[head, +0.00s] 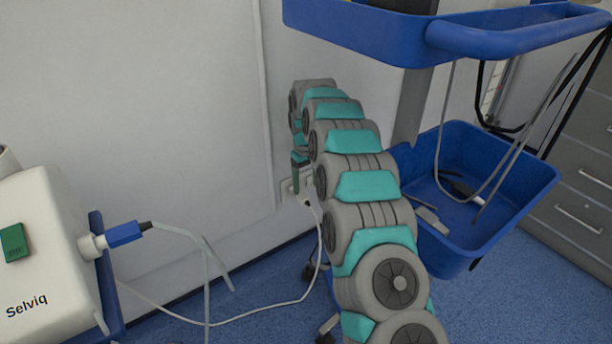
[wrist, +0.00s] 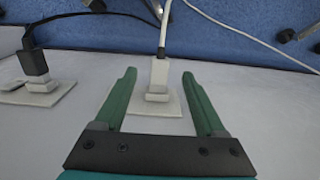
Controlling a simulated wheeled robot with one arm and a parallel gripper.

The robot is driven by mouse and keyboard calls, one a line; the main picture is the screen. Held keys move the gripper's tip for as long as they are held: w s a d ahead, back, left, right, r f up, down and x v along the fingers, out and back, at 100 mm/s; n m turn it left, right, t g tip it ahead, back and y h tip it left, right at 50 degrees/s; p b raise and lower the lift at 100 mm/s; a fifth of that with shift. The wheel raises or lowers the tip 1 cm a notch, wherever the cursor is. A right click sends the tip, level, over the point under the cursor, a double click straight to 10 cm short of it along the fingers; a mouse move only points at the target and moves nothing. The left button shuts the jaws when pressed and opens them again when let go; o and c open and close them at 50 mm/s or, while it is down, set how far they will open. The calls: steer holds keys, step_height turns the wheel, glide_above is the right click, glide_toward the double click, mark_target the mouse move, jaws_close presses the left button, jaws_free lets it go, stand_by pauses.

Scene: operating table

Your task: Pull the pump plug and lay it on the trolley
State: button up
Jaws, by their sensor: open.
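A white plug (wrist: 159,73) sits in a white wall socket (wrist: 155,103), with its white cable running away over the blue floor. In the head view the plug (head: 308,200) is low on the wall, partly beside my arm. Its cable runs down and left across the floor towards the white Selviq pump (head: 40,255). My gripper (wrist: 159,75) is open, its green fingers on either side of the plug, with gaps visible on both sides. In the head view the gripper (head: 299,160) is partly hidden by my arm. The blue trolley (head: 540,190) stands at the right.
A black plug (wrist: 34,64) sits in another wall socket left of the white one in the wrist view. The trolley's lower tray holds a black-ended cable (head: 465,190); grey cables hang into it. Grey drawers (head: 585,200) stand behind the trolley.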

mark_target(306, 199)
steer(key=shift+f, duration=2.8)
jaws_close()
